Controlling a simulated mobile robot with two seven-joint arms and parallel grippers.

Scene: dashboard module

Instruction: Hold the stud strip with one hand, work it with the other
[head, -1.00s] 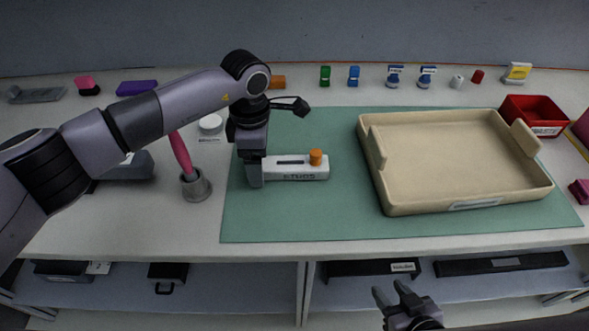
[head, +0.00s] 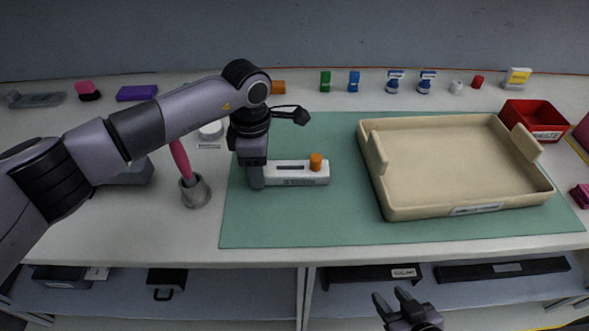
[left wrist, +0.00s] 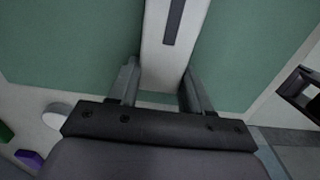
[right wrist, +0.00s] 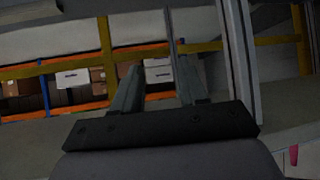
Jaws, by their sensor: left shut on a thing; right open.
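The stud strip (head: 296,180) is a white bar with a dark slot along its top and an orange knob (head: 316,161) near its right end. It lies on the green mat (head: 300,224). My left gripper (head: 257,180) is shut on the strip's left end, and the left wrist view shows the white strip (left wrist: 162,50) between the two fingers (left wrist: 160,88). My right gripper (head: 392,298) is open and empty, low in front of the table edge. The right wrist view shows its fingers (right wrist: 158,90) apart with nothing between them.
A beige tray (head: 470,207) stands on the mat's right side, with a red bin (head: 535,116) beyond it. A grey cup (head: 196,191) with a pink-handled tool stands left of the mat. Several small items line the back. The mat in front of the strip is clear.

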